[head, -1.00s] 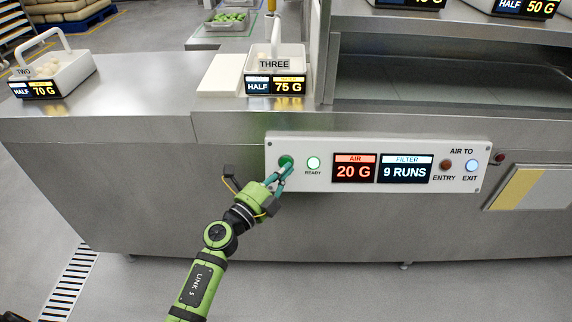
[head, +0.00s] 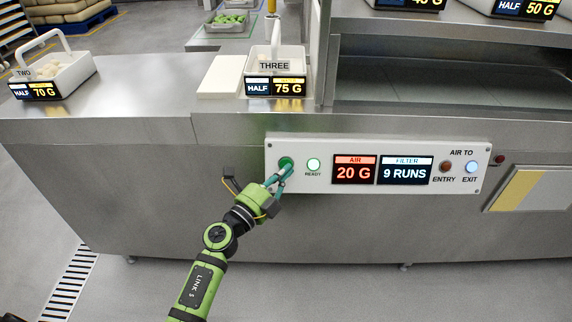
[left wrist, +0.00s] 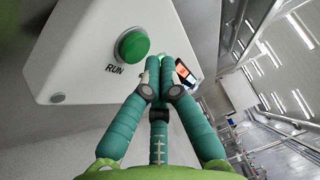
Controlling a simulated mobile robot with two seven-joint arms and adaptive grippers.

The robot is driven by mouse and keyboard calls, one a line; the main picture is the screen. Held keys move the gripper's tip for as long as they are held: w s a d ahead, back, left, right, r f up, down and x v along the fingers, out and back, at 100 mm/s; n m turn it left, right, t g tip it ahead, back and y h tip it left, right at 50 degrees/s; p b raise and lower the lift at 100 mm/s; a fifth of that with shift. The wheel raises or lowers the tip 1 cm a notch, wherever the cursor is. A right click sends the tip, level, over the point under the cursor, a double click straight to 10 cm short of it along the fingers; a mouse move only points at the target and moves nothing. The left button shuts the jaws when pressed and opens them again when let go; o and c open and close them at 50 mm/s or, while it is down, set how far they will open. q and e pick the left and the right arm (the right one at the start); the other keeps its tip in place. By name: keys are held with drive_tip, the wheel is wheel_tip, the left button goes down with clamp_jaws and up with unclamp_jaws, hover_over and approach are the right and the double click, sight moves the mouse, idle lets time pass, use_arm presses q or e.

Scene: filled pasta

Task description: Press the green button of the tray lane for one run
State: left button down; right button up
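The green button (head: 286,162) sits at the left end of the white control panel (head: 322,182). In the left wrist view the same green button (left wrist: 132,46) stands out from the panel above the word RUN. My left gripper (head: 286,174) is just below the button in the head view. In the left wrist view its teal fingers (left wrist: 160,68) are together and empty, with the tips beside the button; I cannot tell whether they touch the panel. The ready lamp (head: 313,164) glows pale green. The displays read AIR 20 G (head: 354,170) and FILTER 9 RUNS (head: 405,171).
The AIR TO lamps are entry (head: 446,166), dull brown, and exit (head: 471,166), lit pale blue. Baskets labelled TWO (head: 68,72) and THREE (head: 291,58) stand on the steel counter (head: 150,95). The floor before the counter is clear.

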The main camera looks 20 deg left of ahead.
use_arm(q)
drive_tip(key=shift+w, duration=0.1)
drive_tip(key=shift+w+a+f, duration=0.15)
drive_tip(key=shift+w, duration=0.1)
idle(0.3)
